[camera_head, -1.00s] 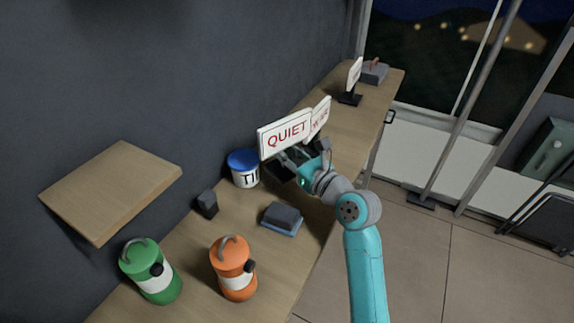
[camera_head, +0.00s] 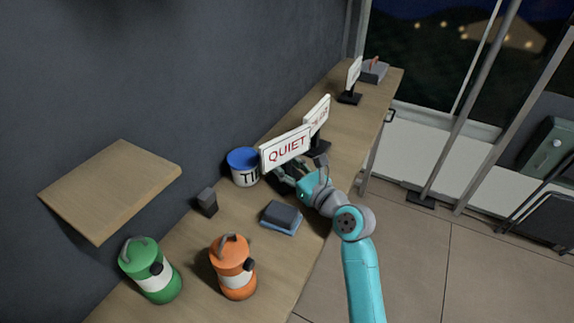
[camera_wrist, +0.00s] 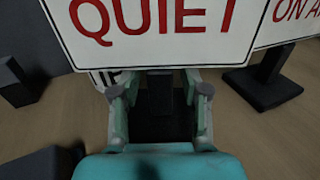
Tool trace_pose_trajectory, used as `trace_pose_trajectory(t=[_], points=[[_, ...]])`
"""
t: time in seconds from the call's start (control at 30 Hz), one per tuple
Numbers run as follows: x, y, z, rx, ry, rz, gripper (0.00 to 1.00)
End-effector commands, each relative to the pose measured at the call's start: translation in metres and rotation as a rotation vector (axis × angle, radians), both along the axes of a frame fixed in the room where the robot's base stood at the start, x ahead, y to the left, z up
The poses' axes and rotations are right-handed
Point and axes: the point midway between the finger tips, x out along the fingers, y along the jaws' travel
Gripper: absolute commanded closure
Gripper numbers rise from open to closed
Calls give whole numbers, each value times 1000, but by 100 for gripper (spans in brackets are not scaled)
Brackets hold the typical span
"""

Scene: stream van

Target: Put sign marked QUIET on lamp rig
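The white sign marked QUIET (camera_head: 287,148) stands upright over the bench in red letters, and its lower part fills the top of the wrist view (camera_wrist: 160,22). My gripper (camera_head: 291,172) is below the sign. In the wrist view, my gripper's fingers (camera_wrist: 160,97) flank the sign's dark stem and dark base and appear to hold it by the base; the contact is hard to see. Whether the base touches the bench is hidden. I cannot tell which thing is the lamp rig.
The ON AIR sign (camera_head: 317,114) stands close behind QUIET. A blue-lidded tin (camera_head: 244,170) is left of it. A dark block on a blue pad (camera_head: 281,216), a small dark block (camera_head: 207,201), and orange (camera_head: 233,268) and green (camera_head: 152,270) canisters share the bench.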

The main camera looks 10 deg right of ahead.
Motion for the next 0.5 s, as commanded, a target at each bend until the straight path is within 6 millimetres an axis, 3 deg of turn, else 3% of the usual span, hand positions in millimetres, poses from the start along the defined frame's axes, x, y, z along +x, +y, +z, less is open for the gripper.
trace_pose_trajectory(t=[0.33,0.5], points=[[0,0,4,0,0,0,52],[-19,-13,2,-1,1,-4,52]])
